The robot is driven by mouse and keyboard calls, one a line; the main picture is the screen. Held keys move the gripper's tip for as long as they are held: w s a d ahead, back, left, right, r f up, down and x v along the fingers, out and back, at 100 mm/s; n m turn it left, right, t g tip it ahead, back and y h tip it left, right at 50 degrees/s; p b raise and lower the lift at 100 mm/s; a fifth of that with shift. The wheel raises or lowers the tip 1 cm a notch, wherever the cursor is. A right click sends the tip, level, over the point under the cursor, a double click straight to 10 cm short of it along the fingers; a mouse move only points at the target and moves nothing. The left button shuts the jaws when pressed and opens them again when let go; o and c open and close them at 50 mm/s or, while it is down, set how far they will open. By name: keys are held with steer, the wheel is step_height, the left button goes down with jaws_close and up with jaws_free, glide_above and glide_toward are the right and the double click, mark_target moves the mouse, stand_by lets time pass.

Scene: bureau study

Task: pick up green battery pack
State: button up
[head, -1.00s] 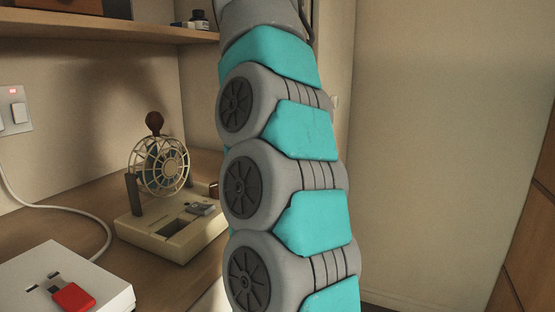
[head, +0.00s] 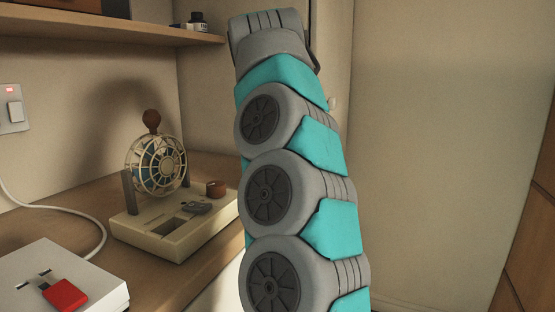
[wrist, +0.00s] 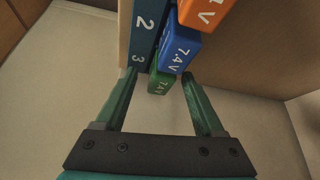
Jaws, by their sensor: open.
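The green battery pack (wrist: 160,80) is in the wrist view, the lowest of a row of packs beside a dark blue strip numbered 2 and 3. My gripper (wrist: 161,75) is open, with one green finger on each side of the green pack. I cannot tell whether the fingers touch it. Part of the green pack is hidden behind the blue pack. In the head view my arm rises through the middle, and neither the gripper nor the packs show there.
A blue pack (wrist: 175,52) marked 7.4V and an orange pack (wrist: 206,10) sit close to the green one. In the head view, a desk (head: 100,206) holds a beige device with a round cage (head: 157,163) and a white box (head: 100,284) with a red piece on it.

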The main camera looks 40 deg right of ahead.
jaws_close()
stand_by(0.5)
steer(key=shift+r, duration=0.15)
